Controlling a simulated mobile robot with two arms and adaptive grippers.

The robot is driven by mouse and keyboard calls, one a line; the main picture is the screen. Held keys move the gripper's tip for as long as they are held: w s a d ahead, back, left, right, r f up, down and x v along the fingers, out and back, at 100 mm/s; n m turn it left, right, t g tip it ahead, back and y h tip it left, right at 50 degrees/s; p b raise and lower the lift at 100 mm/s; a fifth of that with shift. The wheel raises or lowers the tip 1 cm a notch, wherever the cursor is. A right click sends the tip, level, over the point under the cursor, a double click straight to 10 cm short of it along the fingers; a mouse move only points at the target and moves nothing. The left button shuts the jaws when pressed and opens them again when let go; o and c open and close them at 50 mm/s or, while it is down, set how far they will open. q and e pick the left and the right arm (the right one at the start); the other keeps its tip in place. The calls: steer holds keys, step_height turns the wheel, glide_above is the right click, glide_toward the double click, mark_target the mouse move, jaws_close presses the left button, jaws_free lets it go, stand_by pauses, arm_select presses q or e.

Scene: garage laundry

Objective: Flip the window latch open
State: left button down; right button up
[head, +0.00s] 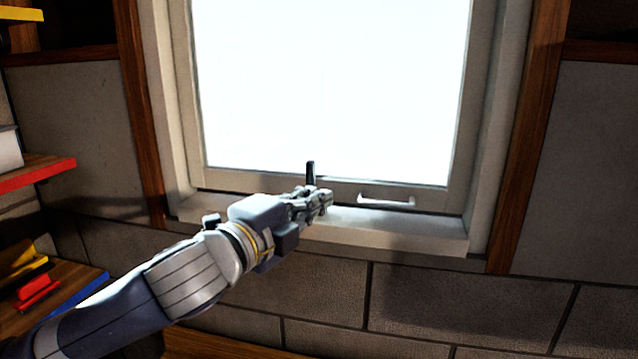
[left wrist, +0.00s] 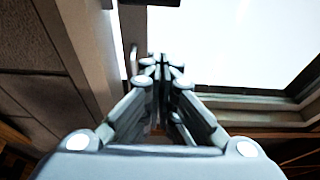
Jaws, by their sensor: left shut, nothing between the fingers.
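The window (head: 330,90) has a pale frame and a bright white pane. A small dark latch lever (head: 310,173) stands upright at the bottom rail of the window. My left gripper (head: 325,200) is shut and empty, just below and slightly right of the latch in the head view. It hides the latch's base, and I cannot tell whether they touch. In the left wrist view the closed fingers (left wrist: 161,64) meet near the window frame; the latch is not clearly visible there. My right gripper is not in view.
A pale bar handle (head: 387,201) is on the bottom rail, right of my left gripper. The window sill (head: 400,232) juts out below. Shelves with red edges (head: 45,170) and colored items stand at the left. The wall right of the window is bare.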

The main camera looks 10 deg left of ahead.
arm_select(q)
steer(key=p+x, duration=0.4)
steer(key=x, duration=0.6)
steer(key=shift+w+d, duration=0.15)
steer(key=shift+w, duration=0.1)
steer(key=a+p, duration=0.1)
steer(key=a, duration=0.2)
steer(key=shift+s+a, duration=0.15)
steer(key=shift+a, duration=0.15)
steer(key=shift+a+f, duration=0.1)
steer(key=shift+a, duration=0.1)
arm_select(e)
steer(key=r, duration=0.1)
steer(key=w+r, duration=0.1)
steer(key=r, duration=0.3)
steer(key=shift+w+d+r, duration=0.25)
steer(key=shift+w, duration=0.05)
